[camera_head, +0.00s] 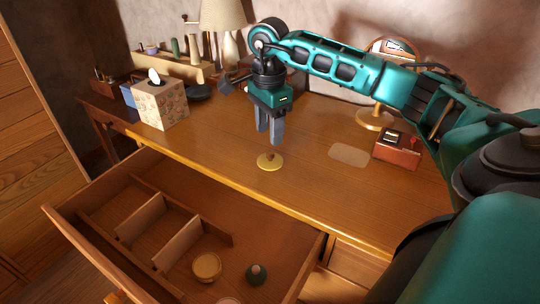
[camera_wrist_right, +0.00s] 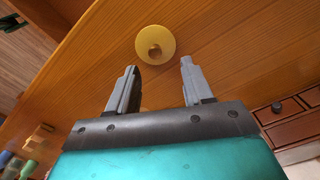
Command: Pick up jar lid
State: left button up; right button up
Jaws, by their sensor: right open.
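The jar lid (camera_head: 270,161) is a small round yellow disc with a brown knob, lying flat on the wooden dresser top near its front edge. It also shows in the right wrist view (camera_wrist_right: 155,44), just beyond the fingertips and between their lines. My right gripper (camera_head: 270,140) is open and empty, pointing down above the lid and apart from it. Its two grey fingers also show in the right wrist view (camera_wrist_right: 159,66). My left gripper is in neither view.
An open drawer (camera_head: 84,232) with dividers juts out in front, holding a round wooden container (camera_head: 206,267) and a dark green round item (camera_head: 256,274). A tissue box (camera_head: 161,103) stands at left, a red-brown box (camera_head: 397,150) at right. The dresser top around the lid is clear.

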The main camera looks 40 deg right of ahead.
aim_at(270, 152)
jog(key=f, duration=0.4)
jog(key=shift+s+a+f+b, duration=0.15)
jog(key=shift+s+f+b, duration=0.05)
jog(key=shift+s+b, duration=0.2)
jog(key=shift+f, duration=0.5)
grip_shut()
